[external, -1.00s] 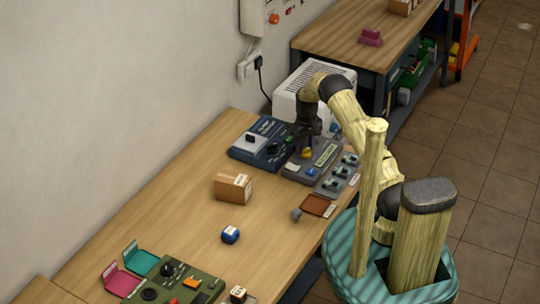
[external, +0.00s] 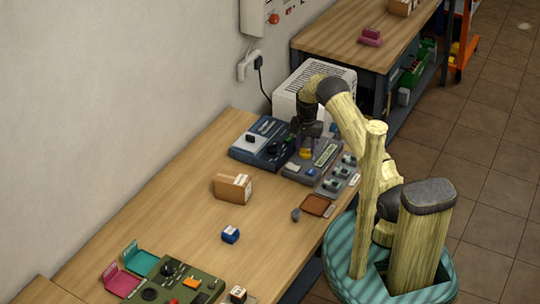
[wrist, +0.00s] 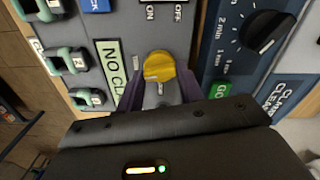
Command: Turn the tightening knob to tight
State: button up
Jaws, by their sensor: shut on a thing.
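A yellow knob (wrist: 158,66) stands on a grey panel, between ON/OFF lettering above it and my gripper below it in the wrist view. My gripper (wrist: 160,88) has its two dark purple fingers on either side of the knob and is shut on it. A pale mark shows on the knob's face, and a small light mark is on the panel below it. In the external view the yellow knob (external: 306,154) shows just under my gripper (external: 304,139); the fingertips are hard to make out there.
A green label (wrist: 109,65), partly hidden, and several green-framed switches (wrist: 75,61) are left of the knob. A blue panel (wrist: 222,65) with a black dial (wrist: 267,32) is on the right.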

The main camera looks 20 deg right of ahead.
aim_at(306, 149)
jog(key=shift+m, duration=0.8)
jog(key=o, duration=1)
notch_tip(306, 149, up, 17)
jog(key=b, duration=0.1)
jog(key=shift+r+b, duration=0.2)
jog(key=shift+b, duration=0.2)
